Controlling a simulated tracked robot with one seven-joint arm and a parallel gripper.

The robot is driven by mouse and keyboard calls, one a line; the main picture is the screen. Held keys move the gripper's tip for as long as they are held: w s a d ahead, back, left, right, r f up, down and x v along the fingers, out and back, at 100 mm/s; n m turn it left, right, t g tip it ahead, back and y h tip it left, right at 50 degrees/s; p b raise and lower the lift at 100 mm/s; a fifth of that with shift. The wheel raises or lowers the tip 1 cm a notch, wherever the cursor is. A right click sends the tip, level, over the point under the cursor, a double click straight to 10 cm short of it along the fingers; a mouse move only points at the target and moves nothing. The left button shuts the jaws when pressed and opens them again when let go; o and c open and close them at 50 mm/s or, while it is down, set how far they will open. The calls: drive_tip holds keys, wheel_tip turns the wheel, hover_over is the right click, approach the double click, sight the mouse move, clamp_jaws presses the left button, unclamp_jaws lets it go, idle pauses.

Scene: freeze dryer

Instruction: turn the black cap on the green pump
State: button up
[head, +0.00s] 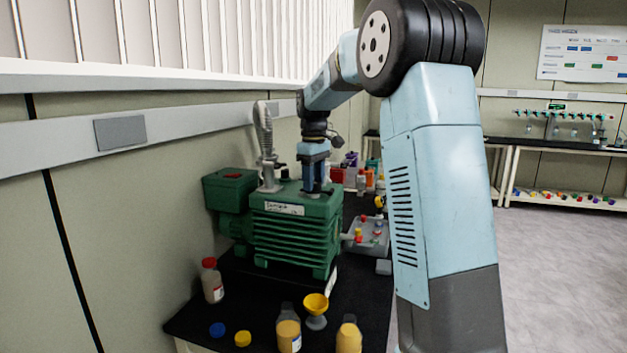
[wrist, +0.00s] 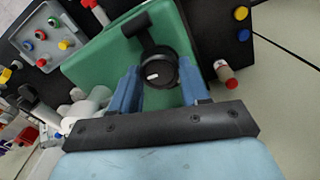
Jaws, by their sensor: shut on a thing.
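The green pump (head: 290,233) stands on a black-topped bench against the wall. Its top also shows in the wrist view (wrist: 90,65). The black cap (wrist: 160,75) is on top of the pump, a round dark knob with a short white mark. Next to it is a black piece with a crossbar (wrist: 137,25). My gripper (head: 316,187) points down onto the pump's top. In the wrist view, the blue fingers of my gripper (wrist: 158,84) stand on either side of the cap, shut on it. In the head view my gripper hides the cap.
A grey hose fitting (head: 265,140) rises from the pump left of my gripper. A red-capped bottle (head: 212,282), a yellow funnel (head: 316,305), loose caps (head: 243,338) and other bottles stand in front. A grey tray with coloured pieces (head: 371,238) lies right of the pump.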

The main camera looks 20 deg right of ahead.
drive_tip(key=shift+m, duration=0.3)
drive_tip(key=m, duration=1.2)
drive_tip(key=shift+m, duration=0.4)
drive_tip(key=o, duration=1.1)
drive_tip(key=shift+c, duration=0.2)
drive_tip(key=shift+d, duration=0.1)
